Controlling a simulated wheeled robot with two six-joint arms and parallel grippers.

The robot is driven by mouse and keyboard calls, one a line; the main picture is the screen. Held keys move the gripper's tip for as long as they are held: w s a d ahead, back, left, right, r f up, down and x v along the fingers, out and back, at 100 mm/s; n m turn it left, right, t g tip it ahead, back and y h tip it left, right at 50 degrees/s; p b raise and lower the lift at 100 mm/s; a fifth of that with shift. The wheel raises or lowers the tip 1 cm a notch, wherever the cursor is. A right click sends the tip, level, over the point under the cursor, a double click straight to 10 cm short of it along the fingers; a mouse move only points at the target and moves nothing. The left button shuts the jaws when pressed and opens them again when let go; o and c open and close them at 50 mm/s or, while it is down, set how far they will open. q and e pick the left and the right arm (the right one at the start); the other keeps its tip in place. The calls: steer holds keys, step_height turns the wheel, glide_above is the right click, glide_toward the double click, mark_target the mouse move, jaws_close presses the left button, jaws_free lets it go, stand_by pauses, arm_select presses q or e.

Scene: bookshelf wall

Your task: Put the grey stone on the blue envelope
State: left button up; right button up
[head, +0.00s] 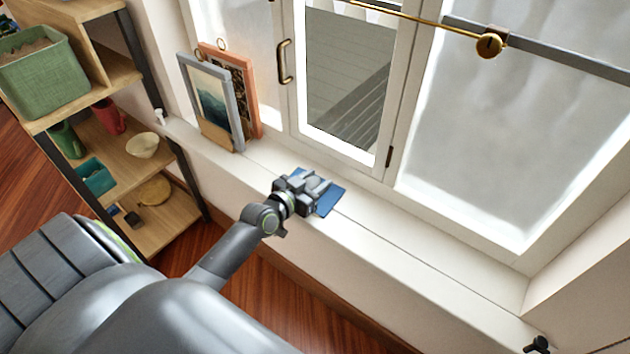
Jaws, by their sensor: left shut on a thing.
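The blue envelope (331,201) lies flat on the white window sill, partly hidden under my left gripper. My left gripper (318,186) is over the envelope, with its fingers shut on the grey stone (314,182). Only a small part of the stone shows between the fingers. I cannot tell whether the stone touches the envelope.
Two framed pictures (213,103) lean in a wooden stand on the sill, left of my gripper. A closed window with a brass handle (284,62) rises behind. The sill (420,248) is clear to the right. A shelf unit with a green basket (45,75) stands at left.

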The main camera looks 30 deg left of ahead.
arm_select(q)
steer(key=o, duration=1)
steer(key=shift+o, duration=0.2)
arm_select(e)
steer(key=shift+r, duration=0.1)
arm_select(q)
steer(key=shift+r, duration=0.15)
steer(key=p+v, duration=0.1)
steer(key=v, duration=1.1)
arm_select(e)
steer(key=shift+s+d+f, duration=0.2)
steer(key=shift+s+f, duration=0.2)
steer(key=shift+f, duration=0.2)
steer(key=shift+s+d+f, duration=0.15)
steer(key=shift+s+f, duration=0.25)
steer(key=shift+f, duration=0.2)
